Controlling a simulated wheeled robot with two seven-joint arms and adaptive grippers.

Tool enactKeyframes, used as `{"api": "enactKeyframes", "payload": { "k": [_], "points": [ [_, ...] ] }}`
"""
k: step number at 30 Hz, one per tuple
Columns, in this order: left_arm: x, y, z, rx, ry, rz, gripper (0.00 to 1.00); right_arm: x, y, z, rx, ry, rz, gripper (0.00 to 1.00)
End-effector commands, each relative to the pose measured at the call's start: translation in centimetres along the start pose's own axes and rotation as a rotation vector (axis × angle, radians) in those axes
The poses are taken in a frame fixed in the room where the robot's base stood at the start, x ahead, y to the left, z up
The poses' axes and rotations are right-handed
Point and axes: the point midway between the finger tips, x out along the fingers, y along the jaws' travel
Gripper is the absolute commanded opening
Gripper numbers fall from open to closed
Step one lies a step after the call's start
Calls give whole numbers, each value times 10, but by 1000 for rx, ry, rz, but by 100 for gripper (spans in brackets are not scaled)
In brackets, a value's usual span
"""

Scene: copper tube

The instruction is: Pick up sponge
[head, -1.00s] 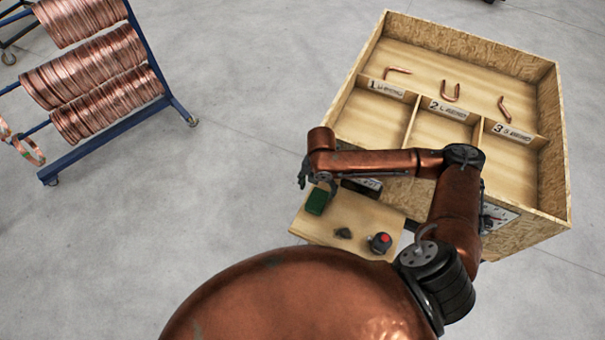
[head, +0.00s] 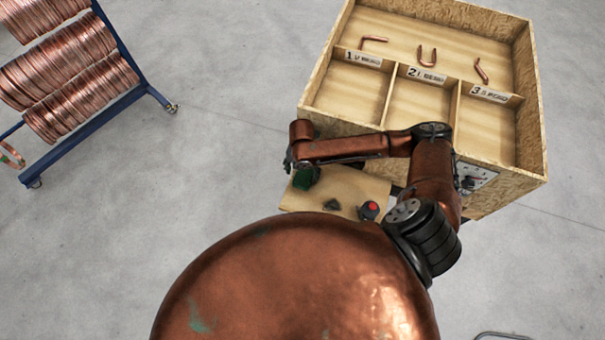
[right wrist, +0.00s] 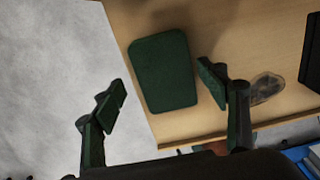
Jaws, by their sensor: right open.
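The green sponge (head: 306,178) lies flat near the left edge of a small wooden shelf (head: 352,188). It also shows in the right wrist view (right wrist: 164,71) as a rounded green rectangle. My right gripper (head: 289,163) hangs just above and left of the sponge in the head view. In the right wrist view the right gripper (right wrist: 168,95) is open, with its two fingers wide apart. The sponge shows beyond and between the fingertips, nearer the right finger, and I see nothing held. My left gripper is in neither view.
A dark small object (head: 331,204) and a red-topped button (head: 369,210) are on the shelf, right of the sponge. A large wooden bin (head: 315,95) with bent copper pieces stands behind. A blue rack (head: 95,125) of copper coils is at upper left. Open floor lies between.

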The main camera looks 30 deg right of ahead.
Motion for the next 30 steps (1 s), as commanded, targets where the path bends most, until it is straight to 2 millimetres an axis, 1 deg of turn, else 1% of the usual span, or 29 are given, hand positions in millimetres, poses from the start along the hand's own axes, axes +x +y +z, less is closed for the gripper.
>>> {"api": "enactKeyframes", "payload": {
  "k": [1,2,3,5,7,9,11,12,14,15,19,25,27,30],
  "points": [
    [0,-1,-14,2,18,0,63,0,-1,-1,-1,1,-1,67],
    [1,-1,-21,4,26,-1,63,0,-1,-1,-1,1,-1,67],
    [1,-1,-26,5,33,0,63,0,-1,-1,-1,1,-1,65],
    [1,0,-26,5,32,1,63,1,0,0,-1,2,-2,60],
    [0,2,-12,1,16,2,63,1,0,0,-1,2,-3,56],
    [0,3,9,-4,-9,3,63,1,1,0,-1,2,-3,51],
    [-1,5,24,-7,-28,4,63,1,0,0,-1,2,-3,47],
    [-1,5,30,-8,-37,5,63,1,0,0,-1,2,-3,44],
    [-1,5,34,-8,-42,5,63,1,0,0,-1,2,-3,40],
    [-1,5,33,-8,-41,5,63,1,0,0,-1,2,-3,38],
    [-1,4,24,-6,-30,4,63,1,0,0,-1,2,-3,38],
    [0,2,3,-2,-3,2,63,0,0,0,-1,2,-3,38],
    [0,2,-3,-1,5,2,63,-1,0,1,-1,2,-2,38],
    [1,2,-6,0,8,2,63,-7,1,1,0,3,-2,38]
  ]
}}
